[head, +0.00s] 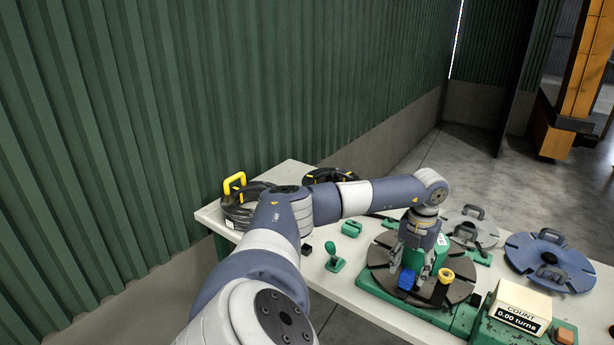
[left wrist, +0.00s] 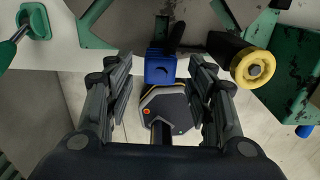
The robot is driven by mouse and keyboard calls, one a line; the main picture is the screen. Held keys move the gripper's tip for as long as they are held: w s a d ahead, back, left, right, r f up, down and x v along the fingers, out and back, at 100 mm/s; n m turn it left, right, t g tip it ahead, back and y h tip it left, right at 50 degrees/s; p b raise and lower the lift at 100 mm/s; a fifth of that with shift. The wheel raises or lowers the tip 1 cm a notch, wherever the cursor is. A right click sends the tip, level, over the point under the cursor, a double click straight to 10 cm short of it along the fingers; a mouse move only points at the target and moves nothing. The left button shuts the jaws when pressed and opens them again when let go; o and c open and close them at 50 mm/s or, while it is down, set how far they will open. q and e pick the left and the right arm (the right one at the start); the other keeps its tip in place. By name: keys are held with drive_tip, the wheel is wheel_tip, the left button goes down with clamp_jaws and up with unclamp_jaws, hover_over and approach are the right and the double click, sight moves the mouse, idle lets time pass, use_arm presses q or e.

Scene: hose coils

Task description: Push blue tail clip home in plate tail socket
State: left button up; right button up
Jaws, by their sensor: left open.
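The blue tail clip (head: 407,280) is at the near edge of the dark round plate (head: 463,289), below my left gripper (head: 411,272). In the left wrist view the clip (left wrist: 160,68) lies between the two fingertips of my left gripper (left wrist: 160,72), at the plate's edge (left wrist: 160,8). The fingers are open, with a gap on each side of the clip. A short black piece (left wrist: 178,36) lies just beyond the clip. I cannot tell how deep the clip sits; the tail socket is hidden. My right gripper is not in view.
A yellow roller (head: 447,275) stands right of the clip. A counter box (head: 522,304) reads 0.00 turns. A blue slotted disc (head: 550,262) is at right, a black hose coil (head: 240,208) at back left. A green-handled tool (head: 333,257) stands left of the plate.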

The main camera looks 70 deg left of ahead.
use_arm(q)
drive_tip(key=shift+r+p, duration=1)
drive_tip(key=shift+r, duration=0.45)
drive_tip(key=shift+r, duration=0.1)
drive_tip(key=shift+w+r, duration=0.1)
drive_tip(key=shift+r, duration=0.2)
wheel_tip(320, 180, up, 11)
drive_tip(key=shift+r, duration=0.15)
